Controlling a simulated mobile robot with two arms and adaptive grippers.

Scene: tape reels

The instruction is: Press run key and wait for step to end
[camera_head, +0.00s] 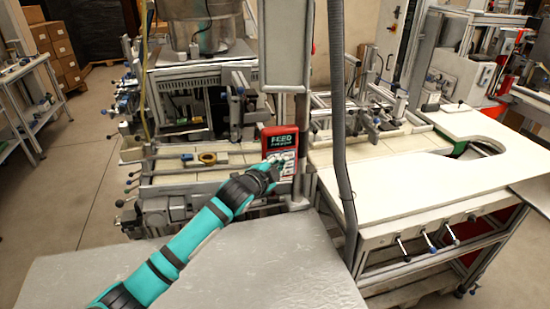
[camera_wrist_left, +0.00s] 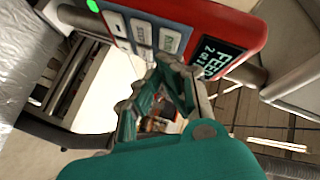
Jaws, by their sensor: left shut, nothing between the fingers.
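A red control box (camera_head: 280,150) with a dark display and pale keys stands on a post near the middle of the head view. In the left wrist view the red box (camera_wrist_left: 225,20) fills the top, with its display (camera_wrist_left: 215,57), several grey-white keys (camera_wrist_left: 141,32) and a green key (camera_wrist_left: 93,5) at the top edge. My left gripper (camera_head: 275,165) is at the front of the box, over its lower keys. In the wrist view the left gripper (camera_wrist_left: 168,75) is shut and empty, its fingertips near the keys. I cannot tell whether they touch one. My right gripper is not in view.
A grey metal table (camera_head: 230,275) lies below my left arm. A grey vertical hose (camera_head: 340,120) hangs right of the box. A white worktop (camera_head: 400,195) extends right.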

